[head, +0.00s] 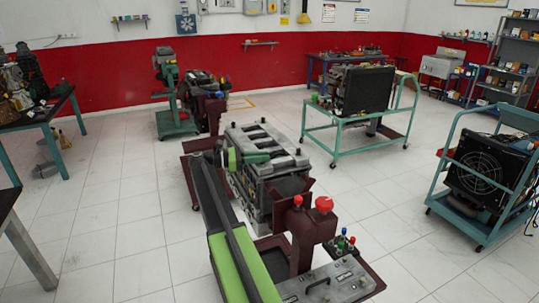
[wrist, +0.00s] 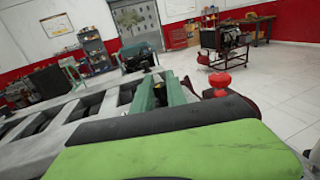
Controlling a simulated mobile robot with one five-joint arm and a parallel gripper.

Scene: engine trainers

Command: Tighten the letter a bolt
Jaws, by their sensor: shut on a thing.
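The engine block (head: 265,170) is grey and stands on a dark red stand in the middle of the head view. Its ribbed top (wrist: 70,120) fills the left of the wrist view. My gripper (head: 265,156) is low over the engine's top, with its dark green fingers close to the surface. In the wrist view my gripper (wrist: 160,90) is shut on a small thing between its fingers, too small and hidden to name. I cannot make out the letter a bolt or any letter marking.
A red knob (head: 324,204) stands on the stand's near end, right of my arm. A teal cart (head: 345,122) with a radiator is behind right. Another teal cart (head: 477,215) is at the right. A workbench (head: 40,115) is at the left. Open tiled floor lies between.

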